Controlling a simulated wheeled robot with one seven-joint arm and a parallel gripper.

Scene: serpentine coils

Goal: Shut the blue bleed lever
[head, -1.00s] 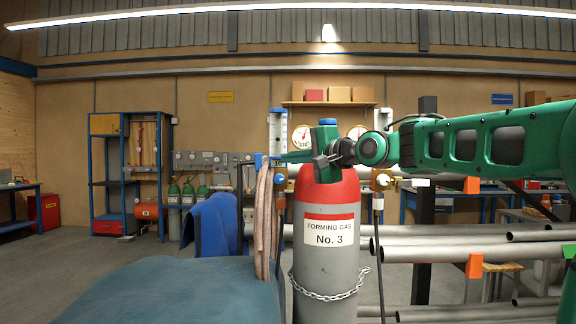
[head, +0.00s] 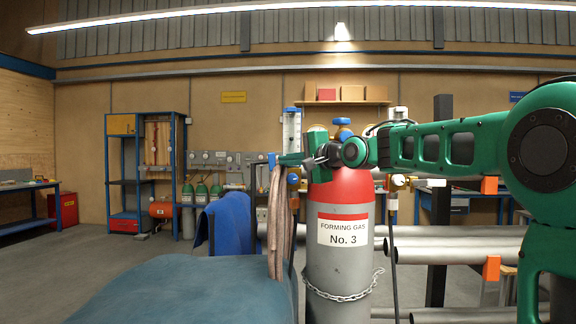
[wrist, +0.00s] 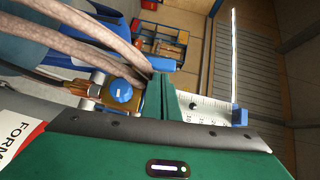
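My gripper (head: 288,159) points left in the head view, in front of the red shoulder of the gas cylinder (head: 343,239). Its green fingers (wrist: 162,92) look closed together and empty in the wrist view. A blue knob (wrist: 121,90) on a brass fitting lies just left of the fingers there; a blue knob (head: 293,179) shows below the fingertips in the head view. A small blue part (head: 272,159) sits at the top of the hoses, near the fingertips. I cannot tell which blue part is the bleed lever. Another blue knob (head: 343,121) tops the cylinder.
Pinkish hoses (head: 277,220) hang left of the cylinder and pass close to the fingers. A scaled flow tube (head: 292,130) stands behind the gripper. A blue-covered surface (head: 180,290) fills the front left. Steel pipes (head: 455,251) lie at right. Floor at far left is clear.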

